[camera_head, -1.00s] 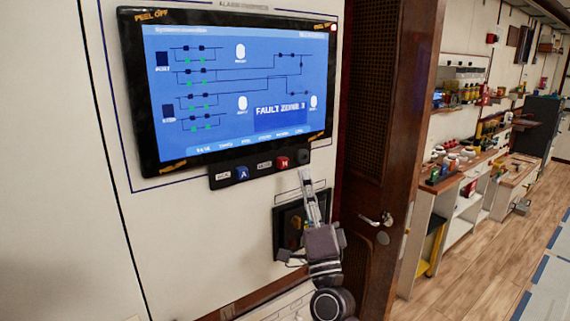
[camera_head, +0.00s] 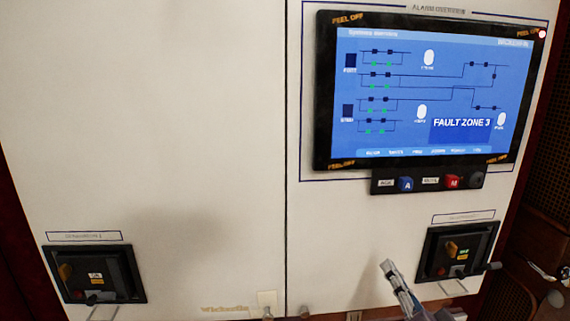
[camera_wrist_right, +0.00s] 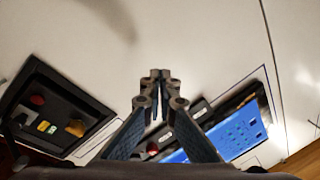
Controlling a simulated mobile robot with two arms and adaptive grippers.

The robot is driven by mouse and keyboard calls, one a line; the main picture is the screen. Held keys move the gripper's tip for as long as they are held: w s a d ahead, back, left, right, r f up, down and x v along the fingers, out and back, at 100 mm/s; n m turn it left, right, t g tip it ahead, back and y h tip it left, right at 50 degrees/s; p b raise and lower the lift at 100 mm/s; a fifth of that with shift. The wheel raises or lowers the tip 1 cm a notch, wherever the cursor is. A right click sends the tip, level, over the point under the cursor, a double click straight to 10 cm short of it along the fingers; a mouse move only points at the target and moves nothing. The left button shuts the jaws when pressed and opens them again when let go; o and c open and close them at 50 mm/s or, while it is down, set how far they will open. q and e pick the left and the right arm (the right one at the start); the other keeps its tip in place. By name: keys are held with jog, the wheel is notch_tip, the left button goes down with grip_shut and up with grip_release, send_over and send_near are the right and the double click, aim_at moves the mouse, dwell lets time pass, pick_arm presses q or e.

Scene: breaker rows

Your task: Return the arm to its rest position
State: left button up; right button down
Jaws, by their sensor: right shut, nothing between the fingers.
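My right gripper (camera_head: 390,270) is low in the head view, in front of the white panel wall. It is shut and empty, with its fingers pointing up. In the right wrist view its shut fingers (camera_wrist_right: 159,95) point at the wall. To its right in the head view is a black breaker box (camera_head: 456,252) with an orange knob and a dark handle; the gripper appears apart from it. A breaker box (camera_wrist_right: 50,115) also shows at the left of the right wrist view. My left gripper is not in view.
A wall screen (camera_head: 420,95) reads "FAULT ZONE 3". Below it is a strip with a blue A button (camera_head: 405,184) and a red M button (camera_head: 453,181). A second breaker box (camera_head: 94,274) is at the lower left. A wooden door (camera_head: 545,220) stands at the right edge.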

jog(key=s+a+f+n+g, duration=0.3)
jog(key=s+f+g, duration=0.3)
jog(key=f, duration=0.4)
jog(key=s+a+f+n+g, duration=0.3)
jog(key=s+f, duration=0.4)
jog(key=f, duration=0.3)
jog(key=s+d+f+n+g+h, duration=0.15)
jog(key=s+f+g, duration=0.3)
jog(key=s, duration=0.45)
jog(key=s+d+f+n+g+h, duration=0.1)
jog(key=s+d+f+g+h, duration=0.15)
jog(key=s+f, duration=0.45)
jog(key=s+f+g, duration=0.1)
jog(key=s+f, duration=0.1)
jog(key=f, duration=1.1)
jog(key=s+f, duration=0.3)
jog(key=f, duration=1)
jog(key=s+d+f+g, duration=0.1)
jog(key=s+d+f, duration=0.1)
jog(key=s+f, duration=1.2)
jog(key=shift+s+d+g+y, duration=0.2)
jog(key=shift+s+g+y, duration=0.1)
jog(key=shift+s, duration=0.85)
